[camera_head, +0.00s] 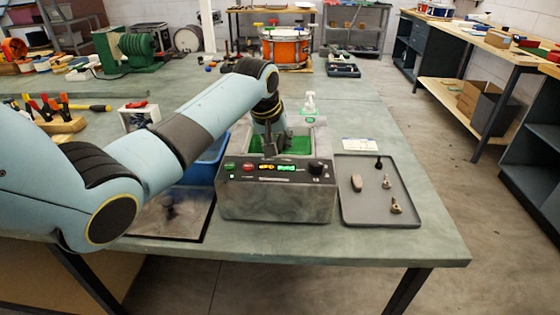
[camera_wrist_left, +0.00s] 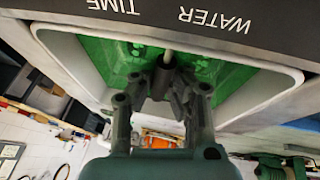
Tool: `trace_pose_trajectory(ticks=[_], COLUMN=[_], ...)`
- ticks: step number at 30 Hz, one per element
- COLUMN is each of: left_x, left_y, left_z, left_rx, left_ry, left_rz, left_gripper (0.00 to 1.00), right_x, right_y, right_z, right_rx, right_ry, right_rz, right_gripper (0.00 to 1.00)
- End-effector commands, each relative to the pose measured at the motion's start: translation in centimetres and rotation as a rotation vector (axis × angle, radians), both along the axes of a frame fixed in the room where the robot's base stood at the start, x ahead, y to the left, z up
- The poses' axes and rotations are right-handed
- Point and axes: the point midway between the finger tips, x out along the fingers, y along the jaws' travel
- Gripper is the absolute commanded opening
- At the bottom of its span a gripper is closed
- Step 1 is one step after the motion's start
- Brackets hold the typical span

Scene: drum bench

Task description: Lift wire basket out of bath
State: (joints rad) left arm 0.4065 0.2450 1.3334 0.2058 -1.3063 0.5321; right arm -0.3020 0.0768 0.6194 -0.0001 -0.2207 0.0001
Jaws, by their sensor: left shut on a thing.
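The bath (camera_head: 276,203) is a grey metal box with buttons and a lit display on its front. Its open top shows a green interior (camera_head: 301,146), and the left wrist view shows the pale rim (camera_wrist_left: 284,82) around that green. My left gripper (camera_head: 271,149) points down into the opening. The rest of the basket is hard to make out against the green and behind the fingers. My right gripper is not in view.
A grey tray (camera_head: 372,214) with small metal parts lies right of the bath. A blue container (camera_head: 207,168) and a dark-edged plate (camera_head: 150,222) are on the left, partly behind my arm. A pump bottle (camera_head: 310,103) stands behind the bath.

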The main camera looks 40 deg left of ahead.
Motion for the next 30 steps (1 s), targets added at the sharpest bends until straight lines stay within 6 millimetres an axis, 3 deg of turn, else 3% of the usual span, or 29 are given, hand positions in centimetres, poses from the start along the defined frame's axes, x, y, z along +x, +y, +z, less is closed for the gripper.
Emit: trace_pose_trajectory(ticks=[10,21,30], left_x=[0.1,0.2,0.1], left_y=[0.0,0.1,0.0], left_z=[1.0,8.2,10.2], left_rx=[0.001,0.002,0.000], left_ry=[-0.004,-0.006,-0.002], left_rz=[0.000,0.000,0.001], left_gripper=[0.00,0.00,0.00], right_x=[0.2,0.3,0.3], right_y=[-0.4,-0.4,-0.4], right_z=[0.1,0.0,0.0], right_rx=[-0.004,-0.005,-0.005], right_ry=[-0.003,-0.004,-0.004], right_rz=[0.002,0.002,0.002], right_gripper=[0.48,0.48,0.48])
